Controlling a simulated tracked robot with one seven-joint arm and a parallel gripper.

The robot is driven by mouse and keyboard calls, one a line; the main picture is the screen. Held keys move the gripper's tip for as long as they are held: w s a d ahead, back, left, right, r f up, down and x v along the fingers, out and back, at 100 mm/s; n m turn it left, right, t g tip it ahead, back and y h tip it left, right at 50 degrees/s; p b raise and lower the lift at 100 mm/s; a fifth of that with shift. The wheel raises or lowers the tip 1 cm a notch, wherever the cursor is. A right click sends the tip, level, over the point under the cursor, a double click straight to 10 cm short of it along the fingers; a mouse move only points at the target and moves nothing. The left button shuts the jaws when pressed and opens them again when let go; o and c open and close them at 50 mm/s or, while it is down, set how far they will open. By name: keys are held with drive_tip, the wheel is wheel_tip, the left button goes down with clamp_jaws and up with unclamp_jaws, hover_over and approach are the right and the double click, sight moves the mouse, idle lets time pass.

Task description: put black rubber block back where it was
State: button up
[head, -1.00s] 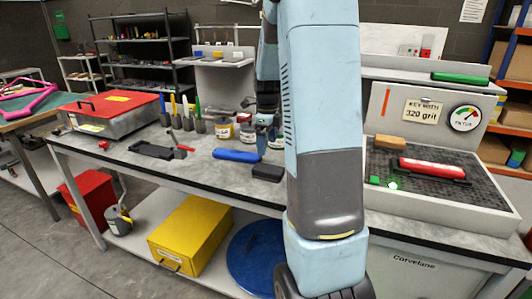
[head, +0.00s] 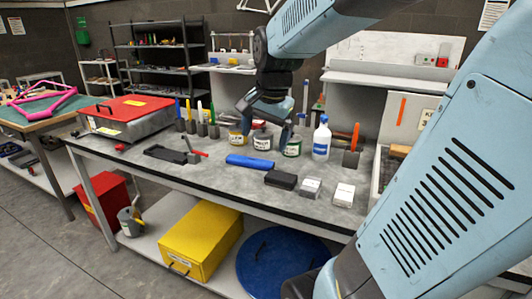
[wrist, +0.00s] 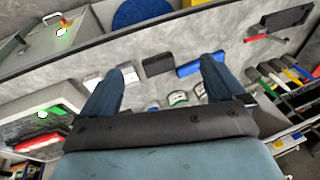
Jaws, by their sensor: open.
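The black rubber block (head: 281,179) lies flat on the grey bench top, right of the blue bar (head: 250,161) and left of two small pale boxes. It also shows in the wrist view (wrist: 158,65), between my fingers in the picture but beyond them.
Several jars (head: 262,140) and a spray bottle (head: 321,138) stand behind the block. A black tray (head: 170,154) lies to the left, near a red-lidded case (head: 125,112). Bare bench lies in front of the blue bar. My arm hides much of the right side.

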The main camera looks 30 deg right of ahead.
drive_tip(key=s+a+n+t, duration=0.1)
drive_tip(key=s+a+n, duration=0.1)
drive_tip(key=s+n, duration=0.3)
drive_tip(key=s+a+r+n+t, duration=0.1)
drive_tip(key=s+a+n, duration=0.2)
drive_tip(key=s+n, duration=0.2)
drive_tip(key=shift+s+a+n, duration=0.25)
drive_tip(key=shift+s+n, duration=0.15)
drive_tip(key=shift+s, duration=0.05)
drive_tip(key=shift+c, duration=0.3)
